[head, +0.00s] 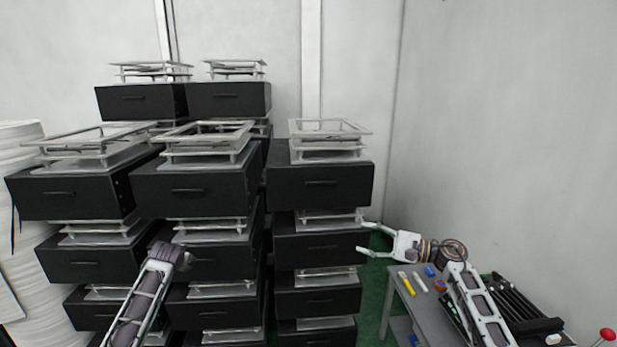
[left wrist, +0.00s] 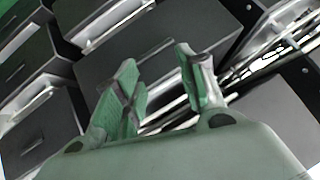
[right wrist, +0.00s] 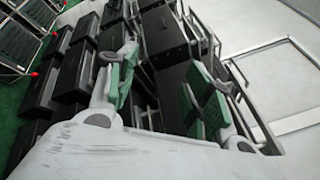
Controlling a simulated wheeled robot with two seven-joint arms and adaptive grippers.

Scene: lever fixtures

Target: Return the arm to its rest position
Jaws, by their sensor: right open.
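My right arm (head: 478,305) reaches in from the lower right in the head view. Its gripper (head: 366,238) is open and empty, with fingers pointing left toward the right-hand stack of black boxes. In the right wrist view its green-padded fingers (right wrist: 160,68) are spread with nothing held between them. My left arm (head: 140,300) rises from the lower left in front of the stacks. Its fingers are not clear in the head view. In the left wrist view the left gripper (left wrist: 160,75) has its fingers apart, with nothing held between them.
Stacked black boxes (head: 318,187) with metal frames on top fill the left and middle. A grey table (head: 405,308) with small coloured items stands at the right. A red ball knob (head: 607,334) shows at the lower right. White walls stand behind.

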